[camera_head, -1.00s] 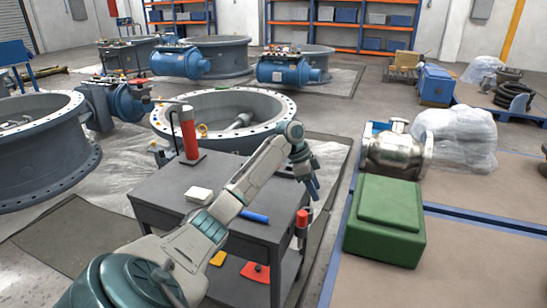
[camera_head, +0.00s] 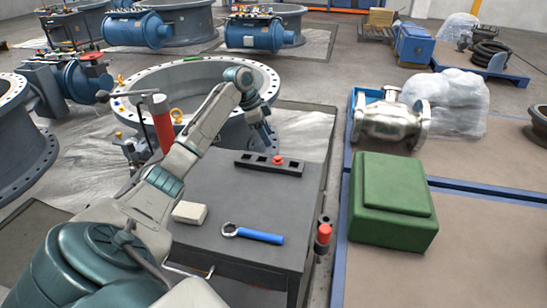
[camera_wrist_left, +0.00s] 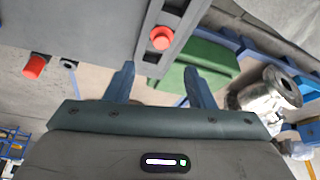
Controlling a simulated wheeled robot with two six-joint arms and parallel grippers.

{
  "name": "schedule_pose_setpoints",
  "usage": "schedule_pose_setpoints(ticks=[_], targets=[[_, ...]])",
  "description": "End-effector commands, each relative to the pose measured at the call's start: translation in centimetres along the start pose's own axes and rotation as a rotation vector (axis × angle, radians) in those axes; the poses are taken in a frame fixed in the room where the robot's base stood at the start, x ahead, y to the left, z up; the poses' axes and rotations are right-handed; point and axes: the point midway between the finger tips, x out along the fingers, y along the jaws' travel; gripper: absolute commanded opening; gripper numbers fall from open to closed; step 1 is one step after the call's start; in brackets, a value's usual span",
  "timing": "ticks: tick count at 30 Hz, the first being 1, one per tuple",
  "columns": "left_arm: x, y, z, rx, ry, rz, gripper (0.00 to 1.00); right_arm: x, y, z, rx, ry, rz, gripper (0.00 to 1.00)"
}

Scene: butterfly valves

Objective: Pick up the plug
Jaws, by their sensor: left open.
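A small red plug (camera_head: 278,159) sits in a dark strip with square holes (camera_head: 252,164) at the far edge of the grey cart top (camera_head: 240,195). The plug also shows in the left wrist view (camera_wrist_left: 161,38), with the strip (camera_wrist_left: 150,63) around it. My left gripper (camera_head: 268,140) is just beyond the strip, fingers pointing down. In the left wrist view its two blue fingers (camera_wrist_left: 159,75) are spread apart with nothing between them, and the plug appears ahead of them. My right gripper is not in view.
A blue-handled wrench (camera_head: 258,236) and a pale block (camera_head: 190,212) lie on the cart. A red cylinder (camera_head: 163,125) stands at its far left; another red-topped piece (camera_head: 324,233) hangs at its right side. A green case (camera_head: 392,205) and metal valve (camera_head: 390,122) are to the right.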

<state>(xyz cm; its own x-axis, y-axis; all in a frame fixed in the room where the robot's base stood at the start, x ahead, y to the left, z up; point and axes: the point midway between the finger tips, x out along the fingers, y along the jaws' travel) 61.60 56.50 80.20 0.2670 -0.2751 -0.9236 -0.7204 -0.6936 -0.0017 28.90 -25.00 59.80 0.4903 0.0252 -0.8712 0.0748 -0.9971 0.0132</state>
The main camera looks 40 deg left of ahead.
Motion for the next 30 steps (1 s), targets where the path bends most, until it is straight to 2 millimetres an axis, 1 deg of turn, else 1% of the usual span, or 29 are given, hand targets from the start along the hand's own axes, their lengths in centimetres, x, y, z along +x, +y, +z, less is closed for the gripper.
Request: schedule_pose_setpoints(ticks=[1, 4, 6, 11, 19, 22, 27, 28, 30], targets=[[1.1, 0.1, 0.0, -0.001, -0.001, 0.004, 0.49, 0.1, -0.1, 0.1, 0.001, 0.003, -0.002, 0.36], [2.7, 0.1, 0.0, 0.0, 0.0, 0.003, 0.49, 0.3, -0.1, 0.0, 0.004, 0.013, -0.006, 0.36], [3.5, 0.0, 0.1, 0.0, -0.001, 0.003, 0.49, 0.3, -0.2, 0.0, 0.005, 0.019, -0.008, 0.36], [4.6, 0.0, 0.2, -0.001, -0.001, 0.002, 0.49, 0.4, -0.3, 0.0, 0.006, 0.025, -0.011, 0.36], [8.5, -0.1, 0.5, -0.001, 0.0, 0.003, 0.49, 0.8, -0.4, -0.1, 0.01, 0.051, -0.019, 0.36], [9.1, -0.2, 0.6, 0.0, -0.002, 0.001, 0.49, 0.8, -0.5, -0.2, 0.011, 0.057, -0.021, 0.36], [9.1, -0.2, 0.6, 0.0, -0.002, 0.0, 0.49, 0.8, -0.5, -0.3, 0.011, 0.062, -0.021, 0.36], [9.1, -0.2, 0.6, 0.0, -0.002, 0.0, 0.47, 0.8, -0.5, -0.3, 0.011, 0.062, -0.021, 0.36], [9.1, -0.2, 0.6, 0.0, -0.002, 0.0, 0.33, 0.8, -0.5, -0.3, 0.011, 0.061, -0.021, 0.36]])
